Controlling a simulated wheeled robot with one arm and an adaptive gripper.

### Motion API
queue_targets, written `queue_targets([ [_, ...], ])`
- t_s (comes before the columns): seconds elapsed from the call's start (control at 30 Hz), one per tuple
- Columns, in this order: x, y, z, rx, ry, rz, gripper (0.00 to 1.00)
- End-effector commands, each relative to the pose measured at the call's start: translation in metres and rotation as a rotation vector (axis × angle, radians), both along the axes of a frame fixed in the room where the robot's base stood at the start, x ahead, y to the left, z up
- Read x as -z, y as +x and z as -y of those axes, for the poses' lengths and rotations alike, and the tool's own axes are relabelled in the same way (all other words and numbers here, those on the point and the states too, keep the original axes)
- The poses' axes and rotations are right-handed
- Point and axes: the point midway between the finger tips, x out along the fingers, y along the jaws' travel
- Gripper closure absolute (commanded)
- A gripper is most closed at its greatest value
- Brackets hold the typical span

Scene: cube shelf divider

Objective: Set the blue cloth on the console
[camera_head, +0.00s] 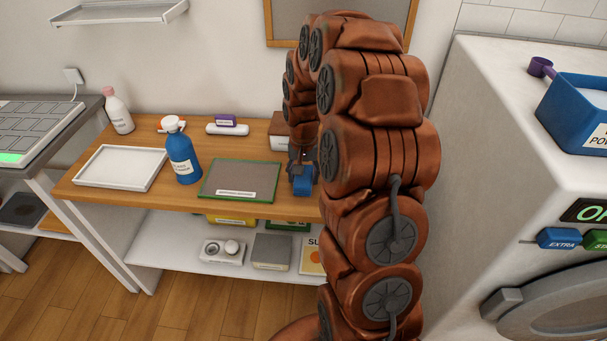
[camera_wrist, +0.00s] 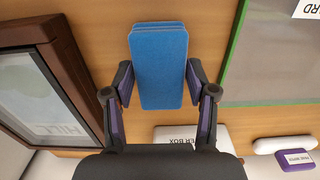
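The blue cloth (camera_wrist: 160,68) is a folded flat rectangle in the middle of the wrist view, between the two fingers of my gripper (camera_wrist: 160,82). The fingertips meet its left and right edges, so my gripper looks shut on it. In the head view a small part of the cloth (camera_head: 303,184) shows below my gripper (camera_head: 302,165), near the front right of the wooden console (camera_head: 150,202). My arm hides much of that area. I cannot tell whether the cloth touches the console top or is just above it.
A green-edged grey board (camera_head: 238,181) lies just left of the cloth. A blue spray bottle (camera_head: 183,158) and a white tray (camera_head: 122,167) stand farther left. A dark picture frame (camera_wrist: 45,85) and a white box (camera_wrist: 180,138) are close to my gripper. Bare wood surrounds the cloth.

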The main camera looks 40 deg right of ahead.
Motion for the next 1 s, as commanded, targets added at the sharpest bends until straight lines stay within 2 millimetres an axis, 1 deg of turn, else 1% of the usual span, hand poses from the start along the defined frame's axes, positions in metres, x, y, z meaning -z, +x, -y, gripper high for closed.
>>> queue_targets([
  [0.03, 0.0, 0.0, 0.0, 0.0, 0.0, 0.0, 0.35],
  [0.13, 0.0, 0.0, 0.0, 0.0, 0.0, 0.0, 0.24],
  [0.43, -0.001, 0.0, 0.0, 0.0, 0.0, 0.0, 0.24],
  [0.57, -0.007, 0.001, 0.0, 0.0, -0.001, 0.003, 0.24],
  [0.67, -0.019, 0.002, 0.001, 0.0, -0.004, 0.009, 0.24],
  [0.77, -0.036, 0.001, 0.0, 0.0, -0.002, 0.006, 0.24],
  [1.0, -0.083, 0.001, 0.001, -0.001, -0.003, 0.004, 0.24],
])
